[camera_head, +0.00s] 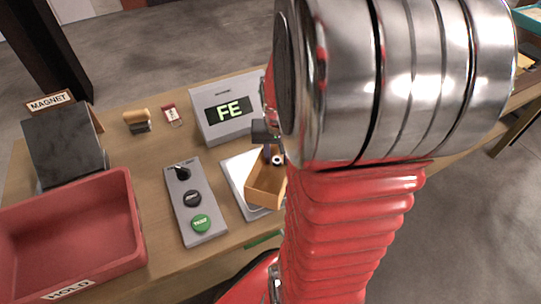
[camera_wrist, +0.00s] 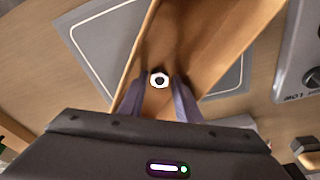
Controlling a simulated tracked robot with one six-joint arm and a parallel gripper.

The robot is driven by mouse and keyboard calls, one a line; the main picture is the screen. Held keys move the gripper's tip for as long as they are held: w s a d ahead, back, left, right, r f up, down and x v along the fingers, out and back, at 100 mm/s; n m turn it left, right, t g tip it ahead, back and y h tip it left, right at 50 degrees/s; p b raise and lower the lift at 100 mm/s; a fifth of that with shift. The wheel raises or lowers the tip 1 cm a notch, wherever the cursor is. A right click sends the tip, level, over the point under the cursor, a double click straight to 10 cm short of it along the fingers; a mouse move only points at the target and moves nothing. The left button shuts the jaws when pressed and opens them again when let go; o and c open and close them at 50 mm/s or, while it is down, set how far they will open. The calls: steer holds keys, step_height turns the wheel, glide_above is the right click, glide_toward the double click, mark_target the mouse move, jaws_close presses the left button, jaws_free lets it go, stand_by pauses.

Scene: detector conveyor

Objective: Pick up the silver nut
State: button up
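The silver nut (camera_wrist: 159,80) is a small bright hexagonal ring with a dark hole. It lies in an open-topped orange-brown wooden tray (camera_wrist: 215,50), and both also show in the head view, the nut (camera_head: 277,160) and the tray (camera_head: 263,190). My gripper (camera_wrist: 160,82) is open, its two dark fingers reaching into the tray on either side of the nut. Small gaps show between the fingers and the nut. In the head view my gripper is mostly hidden behind my red and silver arm.
The tray sits on a grey-white plate (camera_head: 233,164) before a detector box (camera_head: 209,123) reading "FE". A control panel (camera_head: 187,222) with a knob and buttons lies left of it. A red "HOLD" bin (camera_head: 126,215) and a "MAGNET" block (camera_head: 66,145) stand at far left.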

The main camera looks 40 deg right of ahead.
mark_target(277, 161)
steer(key=shift+c, duration=0.5)
jaws_close()
steer(key=shift+r, duration=0.1)
step_height(277, 161, up, 10)
stand_by(0.8)
stand_by(0.3)
